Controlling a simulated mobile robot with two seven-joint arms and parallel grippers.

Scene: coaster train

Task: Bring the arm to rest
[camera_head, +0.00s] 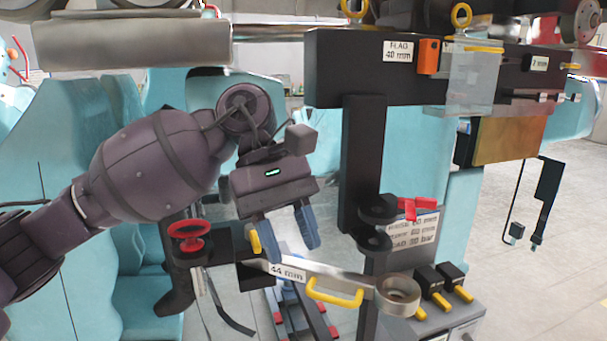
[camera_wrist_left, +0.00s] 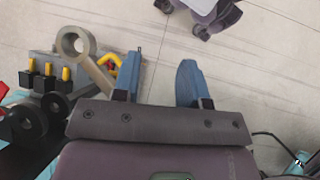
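My left arm comes in from the left in the head view. My left gripper (camera_head: 286,232) points down, its two blue fingers apart with nothing between them. It hangs above and behind the 44 mm metal bar (camera_head: 318,275), apart from it as far as I can tell. In the left wrist view the gripper (camera_wrist_left: 158,82) is also open and empty, with pale floor beyond the fingers. The bar's ring end (camera_wrist_left: 76,42) and a yellow handle (camera_wrist_left: 110,64) lie left of the fingers there. My right gripper is in neither view.
A dark beam (camera_head: 350,68) with labels and a clear block (camera_head: 472,78) is at upper right. A red knob (camera_head: 188,236) stands left of the gripper. Several black blocks with yellow pins (camera_head: 440,284) sit at lower right. Teal train seats (camera_head: 88,150) fill the left.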

